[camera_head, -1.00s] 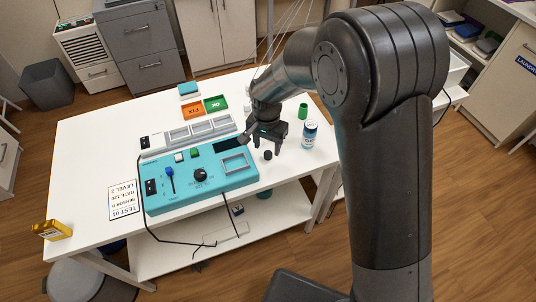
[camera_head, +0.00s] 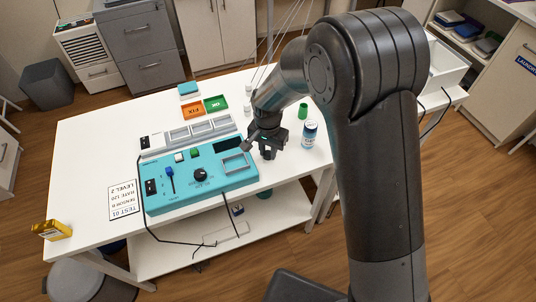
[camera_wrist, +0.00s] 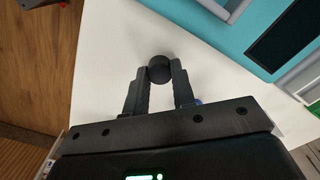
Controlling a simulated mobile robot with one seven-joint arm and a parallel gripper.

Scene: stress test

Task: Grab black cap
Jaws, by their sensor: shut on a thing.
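The black cap (camera_wrist: 159,66) is a small dark cylinder, held between the two fingertips in the wrist view. My gripper (camera_wrist: 162,74) is shut on it, one finger on each side. In the head view my gripper (camera_head: 268,154) points down at the table's front right part, just right of the turquoise test device. There the cap is hard to tell from the dark fingers. I cannot tell whether the cap touches the white table (camera_head: 90,150).
The turquoise device (camera_head: 215,181) with knob and slider lies left of my gripper. A blue-and-white can (camera_head: 309,138) and a green cylinder (camera_head: 303,111) stand to its right. The table's front edge is close.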

